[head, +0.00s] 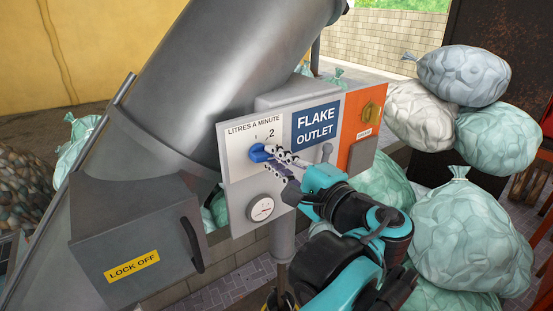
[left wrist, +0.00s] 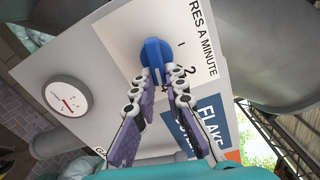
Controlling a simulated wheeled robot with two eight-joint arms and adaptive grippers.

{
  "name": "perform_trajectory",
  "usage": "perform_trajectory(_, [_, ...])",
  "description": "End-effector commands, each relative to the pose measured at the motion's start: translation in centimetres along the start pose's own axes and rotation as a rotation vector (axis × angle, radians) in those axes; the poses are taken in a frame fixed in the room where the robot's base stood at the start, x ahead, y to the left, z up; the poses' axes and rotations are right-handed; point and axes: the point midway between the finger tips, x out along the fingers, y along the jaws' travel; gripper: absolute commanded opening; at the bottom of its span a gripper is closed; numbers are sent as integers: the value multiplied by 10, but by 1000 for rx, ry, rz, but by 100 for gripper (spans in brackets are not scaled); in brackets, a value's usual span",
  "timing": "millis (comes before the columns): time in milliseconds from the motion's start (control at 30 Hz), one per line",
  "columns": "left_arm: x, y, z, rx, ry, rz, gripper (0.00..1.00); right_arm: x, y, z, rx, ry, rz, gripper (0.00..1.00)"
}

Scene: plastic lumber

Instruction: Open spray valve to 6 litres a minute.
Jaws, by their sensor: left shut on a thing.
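The spray valve is a blue knob (head: 258,153) on a white panel (head: 238,170) marked LITRES A MINUTE. It also shows in the left wrist view (left wrist: 155,52). My left gripper (head: 274,155) is shut on the knob, its fingertips (left wrist: 160,78) on either side of the knob's raised grip. I cannot tell which mark the knob points to. A round gauge (head: 261,208) with a red needle sits below the knob. My right gripper is not in view.
A blue FLAKE OUTLET sign (head: 315,123) and an orange panel with a yellow handle (head: 371,110) are right of the knob. A grey LOCK OFF box (head: 135,235) stands lower left. A large grey tube (head: 220,75) rises behind. Stuffed bags (head: 470,230) crowd the right.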

Motion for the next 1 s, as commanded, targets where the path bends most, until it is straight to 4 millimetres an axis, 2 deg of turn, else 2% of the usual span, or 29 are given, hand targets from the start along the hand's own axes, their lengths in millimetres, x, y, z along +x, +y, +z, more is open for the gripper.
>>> perform_trajectory(600, [0, 11, 3, 565, 0, 1, 0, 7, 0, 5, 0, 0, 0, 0])
perform_trajectory(1000, [0, 14, 6, 785, 0, 1, 0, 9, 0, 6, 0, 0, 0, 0])
